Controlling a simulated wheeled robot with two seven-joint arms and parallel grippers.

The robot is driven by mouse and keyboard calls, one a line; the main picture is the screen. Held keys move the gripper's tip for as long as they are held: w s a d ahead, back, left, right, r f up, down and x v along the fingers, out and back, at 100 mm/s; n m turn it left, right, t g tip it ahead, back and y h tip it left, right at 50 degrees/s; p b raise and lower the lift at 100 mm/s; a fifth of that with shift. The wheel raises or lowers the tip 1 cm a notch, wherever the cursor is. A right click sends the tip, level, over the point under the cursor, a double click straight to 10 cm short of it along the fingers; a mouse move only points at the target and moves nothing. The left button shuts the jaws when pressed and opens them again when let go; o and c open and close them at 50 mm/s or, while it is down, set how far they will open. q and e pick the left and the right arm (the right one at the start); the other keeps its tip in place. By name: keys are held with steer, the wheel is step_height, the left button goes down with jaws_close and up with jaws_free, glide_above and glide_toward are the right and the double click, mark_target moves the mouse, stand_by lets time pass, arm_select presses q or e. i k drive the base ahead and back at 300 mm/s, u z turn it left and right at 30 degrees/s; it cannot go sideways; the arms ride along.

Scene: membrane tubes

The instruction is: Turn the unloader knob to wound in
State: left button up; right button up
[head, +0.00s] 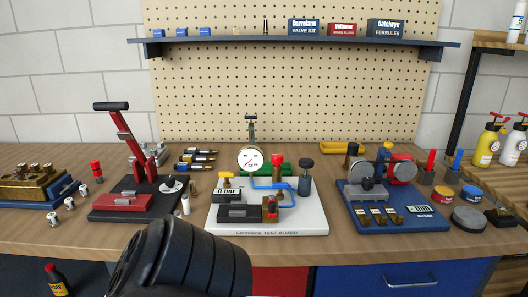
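The white test board (315,226), lettered "TEST BOARD", stands on the bench in the middle of the head view. A dark blue-grey knob (306,163) stands on a post at its right, and a red knob (277,160) stands left of it. I cannot tell which is the unloader knob, or how far either is turned. A round white gauge (251,160) and a small "0 bar" display (228,189) are on the board. A black link of my arm fills the bottom left-centre, in front of the bench edge. Neither gripper shows.
A red lever press on a black base (105,207) stands to the left. A blue fixture board (425,222) with an "mm" display stands to the right. A shelf (300,41) with labelled boxes hangs behind. Bottles (487,143) stand at the far right.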

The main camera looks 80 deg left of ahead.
mark_target(277, 160)
steer(key=u, duration=2.15)
